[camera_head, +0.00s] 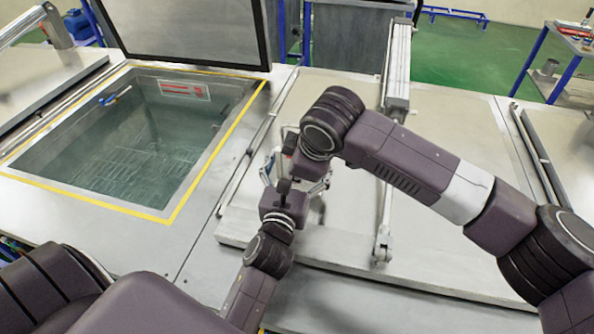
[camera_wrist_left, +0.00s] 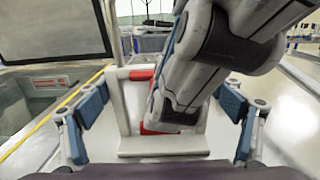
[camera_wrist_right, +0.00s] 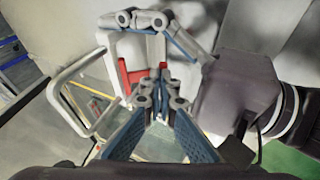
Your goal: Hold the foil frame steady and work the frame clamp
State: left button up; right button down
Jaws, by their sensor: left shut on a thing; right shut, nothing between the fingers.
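The pale foil frame (camera_wrist_left: 122,110) with red clamp parts (camera_wrist_left: 140,75) stands upright in the left wrist view. It also shows in the right wrist view (camera_wrist_right: 130,45), with a red strip (camera_wrist_right: 124,77). In the head view my arms hide most of the frame and both sets of fingers.
An open, liquid-filled tank (camera_head: 150,150) with a yellow border lies left of the grippers, its dark lid (camera_head: 185,30) raised. A flat pale cover (camera_head: 450,160) with a metal arm (camera_head: 396,70) lies to the right. A blue-legged cart (camera_head: 548,60) stands far right.

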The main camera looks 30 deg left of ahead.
pick_arm(q)
jog(key=shift+f, duration=0.15)
pick_arm(e)
jog(key=shift+f, duration=0.85)
jog(key=shift+r, duration=0.1)
jog(key=shift+r, duration=0.7)
jog(key=v, duration=1.2)
jog(key=shift+s, duration=0.1)
